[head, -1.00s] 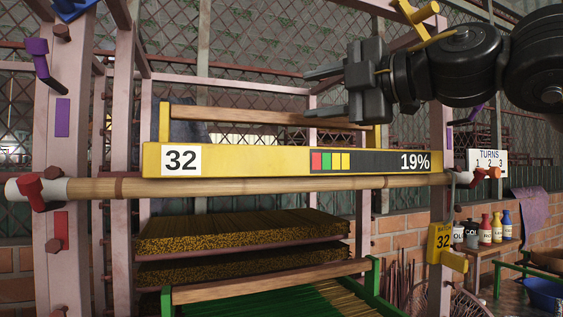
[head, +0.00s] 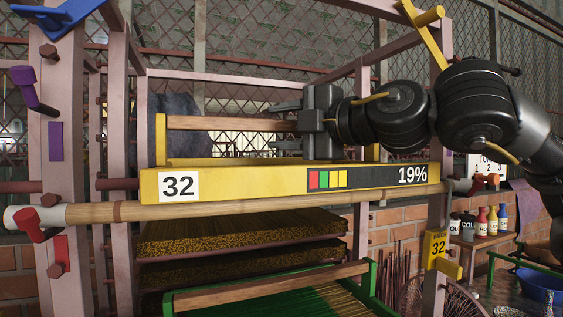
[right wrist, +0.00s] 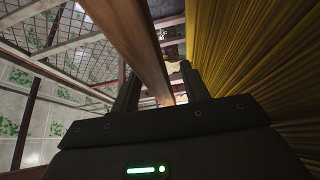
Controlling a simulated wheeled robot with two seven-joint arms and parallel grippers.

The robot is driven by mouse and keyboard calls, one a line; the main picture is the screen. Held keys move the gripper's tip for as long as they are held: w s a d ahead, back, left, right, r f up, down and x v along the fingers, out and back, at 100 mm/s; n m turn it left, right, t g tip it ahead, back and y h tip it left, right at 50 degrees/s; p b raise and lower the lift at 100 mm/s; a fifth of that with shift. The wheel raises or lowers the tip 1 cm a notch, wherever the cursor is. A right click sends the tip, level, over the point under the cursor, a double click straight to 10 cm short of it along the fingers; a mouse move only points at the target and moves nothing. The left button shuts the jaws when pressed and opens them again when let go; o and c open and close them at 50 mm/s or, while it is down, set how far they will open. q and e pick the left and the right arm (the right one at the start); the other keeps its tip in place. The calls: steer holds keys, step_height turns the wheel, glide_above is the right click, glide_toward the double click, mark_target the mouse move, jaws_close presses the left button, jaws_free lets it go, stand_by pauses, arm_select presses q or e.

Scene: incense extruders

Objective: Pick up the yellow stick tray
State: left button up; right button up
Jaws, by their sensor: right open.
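The yellow stick tray (head: 250,186) rests on the rack with its long front panel facing me, marked 32 and 19%. Its wooden handle bar (head: 225,123) runs above the panel between yellow uprights. My right gripper (head: 284,120) is open at the right part of this bar. In the right wrist view the bar (right wrist: 140,45) passes between the two fingers of the gripper (right wrist: 158,85), with no closed grip. Yellow sticks (right wrist: 250,50) lie to the right there. My left gripper is not in view.
A bamboo pole (head: 280,207) crosses in front of the rack just below the panel. A rack post (head: 67,150) stands at left, with pegs. A green tray (head: 270,301) and stacked stick layers (head: 240,232) sit below. Bottles (head: 480,222) stand at right.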

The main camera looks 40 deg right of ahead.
steer(key=shift+s, duration=0.1)
steer(key=shift+c, duration=0.4)
steer(key=shift+s, duration=0.1)
steer(key=shift+c, duration=1.2)
jaws_close()
steer(key=shift+r, duration=0.1)
steer(key=shift+w+r+b, duration=0.2)
steer(key=shift+r+b, duration=0.1)
steer(key=shift+r, duration=0.3)
step_height(320, 180, up, 8)
steer(key=shift+a+f+b, duration=0.1)
steer(key=shift+b, duration=0.7)
steer(key=shift+r, duration=0.5)
